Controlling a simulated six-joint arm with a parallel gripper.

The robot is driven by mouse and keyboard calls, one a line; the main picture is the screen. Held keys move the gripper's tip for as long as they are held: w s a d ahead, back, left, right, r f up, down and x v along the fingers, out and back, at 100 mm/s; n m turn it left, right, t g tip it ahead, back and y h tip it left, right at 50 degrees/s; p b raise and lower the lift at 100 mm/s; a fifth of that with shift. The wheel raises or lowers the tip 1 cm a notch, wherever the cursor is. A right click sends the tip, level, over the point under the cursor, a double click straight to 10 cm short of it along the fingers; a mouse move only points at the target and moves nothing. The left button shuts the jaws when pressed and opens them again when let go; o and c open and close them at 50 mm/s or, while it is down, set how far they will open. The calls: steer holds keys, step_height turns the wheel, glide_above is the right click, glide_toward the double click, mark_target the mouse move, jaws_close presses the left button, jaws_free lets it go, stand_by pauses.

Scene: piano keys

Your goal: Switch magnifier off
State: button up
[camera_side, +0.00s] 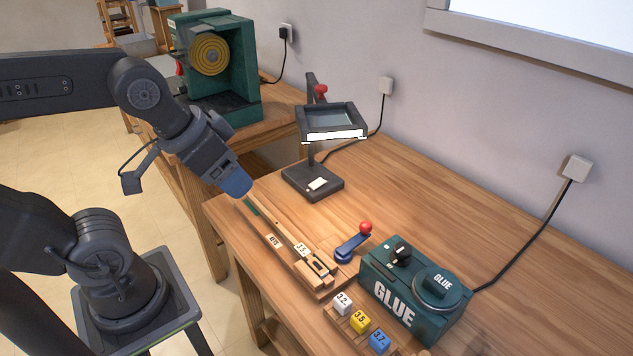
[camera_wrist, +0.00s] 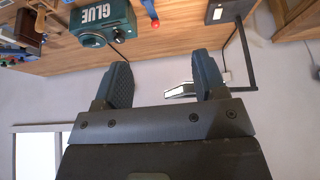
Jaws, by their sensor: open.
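The magnifier (camera_side: 329,116) stands on the bench at the back, a dark framed lens on a post with a red knob. The strip under its front edge glows bright white. Its dark base (camera_side: 331,188) carries a white rocker switch (camera_side: 317,184). In the wrist view the base shows at the top right with the switch (camera_wrist: 217,14), and the bright head (camera_wrist: 181,90) is partly hidden behind a finger. My gripper (camera_side: 236,183) is in the air left of the base, apart from it. In the wrist view its fingers (camera_wrist: 162,80) are spread and empty.
A wooden jig (camera_side: 285,245) lies along the bench's front edge below my gripper. A blue lever with a red ball (camera_side: 352,245), a green glue box (camera_side: 415,290) and several numbered cubes (camera_side: 360,322) are to the right. A green machine (camera_side: 215,65) stands behind left.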

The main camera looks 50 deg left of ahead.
steer(key=shift+w+a, duration=0.15)
steer(key=shift+w, duration=0.15)
steer(key=c, duration=0.3)
steer(key=w+a+g, duration=0.1)
steer(key=w+a, duration=0.1)
steer(key=w, duration=0.1)
steer(key=w+a+f+m+g, duration=0.1)
steer(key=w+a, duration=0.2)
steer(key=w+a+f+m, duration=0.1)
steer(key=w+a, duration=0.1)
steer(key=w, duration=0.2)
steer(key=shift+w+a+f+g, duration=0.1)
steer(key=shift+a+f+g, duration=0.1)
steer(key=shift+g, duration=0.2)
jaws_close()
steer(key=w+a+f+m+g+h, duration=0.1)
steer(key=w+a+f+g, duration=0.1)
steer(key=w+a+f, duration=0.65)
steer(key=w+a+f+n+t+y, duration=0.1)
steer(key=w+f+n+t, duration=0.2)
steer(key=w, duration=0.6)
steer(key=shift+a+f, duration=0.4)
steer(key=shift+f, duration=0.5)
steer(key=shift+s, duration=0.1)
